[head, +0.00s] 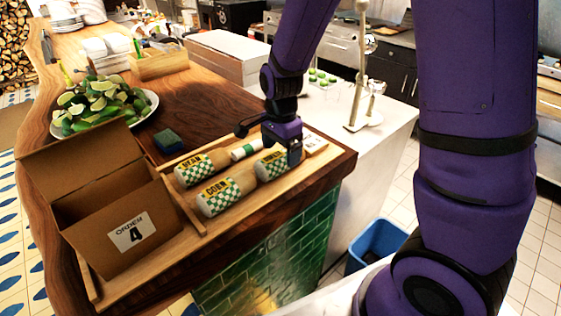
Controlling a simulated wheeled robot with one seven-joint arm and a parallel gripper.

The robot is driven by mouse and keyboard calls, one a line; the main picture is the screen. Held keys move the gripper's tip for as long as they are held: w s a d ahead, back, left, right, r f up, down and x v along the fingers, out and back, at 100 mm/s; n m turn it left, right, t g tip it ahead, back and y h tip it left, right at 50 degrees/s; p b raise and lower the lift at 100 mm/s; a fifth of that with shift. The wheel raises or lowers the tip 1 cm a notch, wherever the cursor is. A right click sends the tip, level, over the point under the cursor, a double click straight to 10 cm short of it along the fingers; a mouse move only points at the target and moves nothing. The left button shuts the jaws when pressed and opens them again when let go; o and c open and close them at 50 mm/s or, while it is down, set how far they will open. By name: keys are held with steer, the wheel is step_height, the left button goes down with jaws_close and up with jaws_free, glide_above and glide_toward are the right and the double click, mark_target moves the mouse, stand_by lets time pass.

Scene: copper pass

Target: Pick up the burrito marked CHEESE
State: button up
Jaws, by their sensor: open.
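Several paper-wrapped burritos with green-checked bands lie in a wooden tray (188,212) on the counter. One reads BEAN (194,169) and one in front reads CORN (220,194). A third burrito (268,168), right of these, has a yellow label that I cannot read clearly; my gripper partly covers it. Another wrapped burrito (243,149) lies behind, its label not readable. I cannot make out the word CHEESE on any of them. My gripper (293,155) points down over the right end of the third burrito, open; whether it touches is hidden.
An open cardboard box (105,205) marked ORDER 4 stands at the tray's left end. A green sponge (168,141) and a plate of limes (98,104) sit behind. A beer-tap-like metal fixture (358,90) stands on the white counter at right.

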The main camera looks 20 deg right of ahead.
mark_target(280, 153)
steer(key=shift+a+f, duration=0.1)
steer(key=shift+f, duration=1.8)
steer(key=c, duration=1.2)
steer(key=shift+o, duration=0.2)
steer(key=shift+r, duration=0.15)
